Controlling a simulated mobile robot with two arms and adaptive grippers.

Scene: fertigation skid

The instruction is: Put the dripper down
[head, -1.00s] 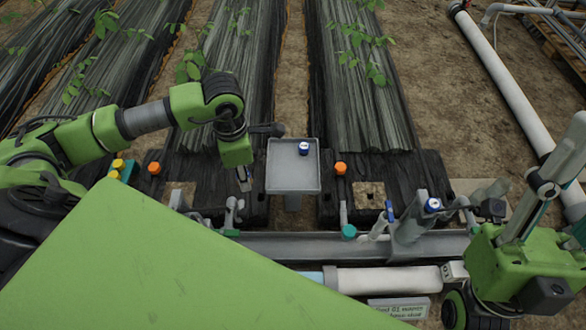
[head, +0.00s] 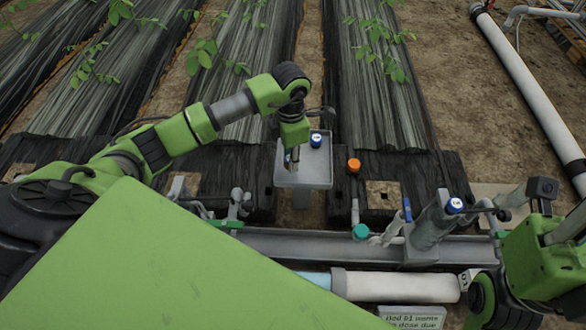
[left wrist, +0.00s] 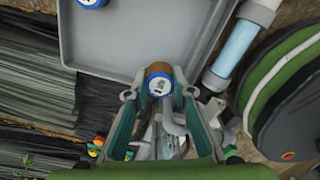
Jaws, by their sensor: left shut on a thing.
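My left gripper (head: 291,163) is over the near left part of the grey tray (head: 318,178). In the left wrist view its fingertips (left wrist: 158,94) are shut on a dripper (left wrist: 159,83) with a blue-ringed white cap and a brownish side. The held dripper is at the tray's rim in that view; whether it touches the tray I cannot tell. Another blue-and-white dripper (head: 316,139) sits on the tray, farther back; it also shows at the top of the left wrist view (left wrist: 91,2). My right arm (head: 535,255) is at the right edge; its fingers are not clear.
An orange-capped dripper (head: 354,165) stands just right of the tray. A teal cap (head: 361,231), a blue-and-white cap (head: 455,205) and grey pipework line the rail (head: 300,243) in front. A white pipe (head: 520,90) runs along the right. Much of the tray is bare.

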